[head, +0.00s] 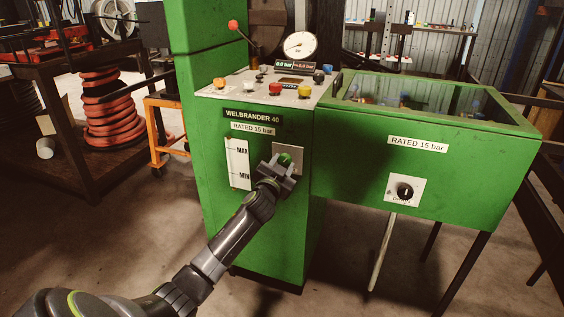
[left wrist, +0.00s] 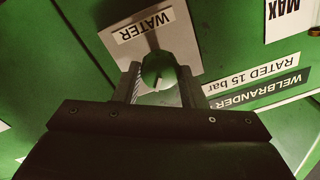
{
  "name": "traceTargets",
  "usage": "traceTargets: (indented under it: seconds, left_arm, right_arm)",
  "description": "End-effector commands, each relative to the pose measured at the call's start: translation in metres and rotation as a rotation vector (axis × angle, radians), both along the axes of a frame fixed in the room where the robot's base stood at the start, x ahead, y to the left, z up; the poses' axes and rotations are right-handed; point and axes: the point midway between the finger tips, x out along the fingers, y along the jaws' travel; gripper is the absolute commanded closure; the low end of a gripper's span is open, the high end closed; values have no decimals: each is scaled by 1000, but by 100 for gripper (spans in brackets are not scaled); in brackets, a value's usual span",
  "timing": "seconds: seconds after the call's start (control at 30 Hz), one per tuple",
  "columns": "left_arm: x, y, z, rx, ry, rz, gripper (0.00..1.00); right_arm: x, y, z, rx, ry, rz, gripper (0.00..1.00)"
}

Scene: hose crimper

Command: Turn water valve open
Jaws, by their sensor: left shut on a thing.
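The water valve is a green knob (head: 284,160) on a pale plate (head: 295,151) on the front of the green machine. It also shows in the left wrist view (left wrist: 158,70), beside a label reading WATER (left wrist: 143,25). My left gripper (head: 278,168) is at the knob, with a finger on each side of it (left wrist: 157,84), shut on it. The fingers hide part of the knob, and I cannot tell its exact turn angle. My right gripper is not in view.
The green machine (head: 260,225) has a top panel with coloured buttons (head: 275,89), a red-tipped lever (head: 233,25) and a gauge (head: 299,45). A green windowed box (head: 450,185) with a black dial (head: 405,192) adjoins it on the right. Red hose coils (head: 109,110) stand left.

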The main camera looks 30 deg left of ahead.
Motion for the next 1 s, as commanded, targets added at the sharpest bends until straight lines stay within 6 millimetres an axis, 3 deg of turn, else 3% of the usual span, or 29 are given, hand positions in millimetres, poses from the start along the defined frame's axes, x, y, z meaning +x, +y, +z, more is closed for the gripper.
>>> traceTargets:
  seconds: [0.6, 0.87, 1.0]
  left_arm:
    - [0, 1, 1, 564, 137, -1, 86]
    - [0, 1, 0, 758, 183, 0, 86]
    - [0, 1, 0, 835, 200, -1, 86]
  right_arm:
    - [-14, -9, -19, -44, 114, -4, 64]
    - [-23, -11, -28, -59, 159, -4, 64]
    - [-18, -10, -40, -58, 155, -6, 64]
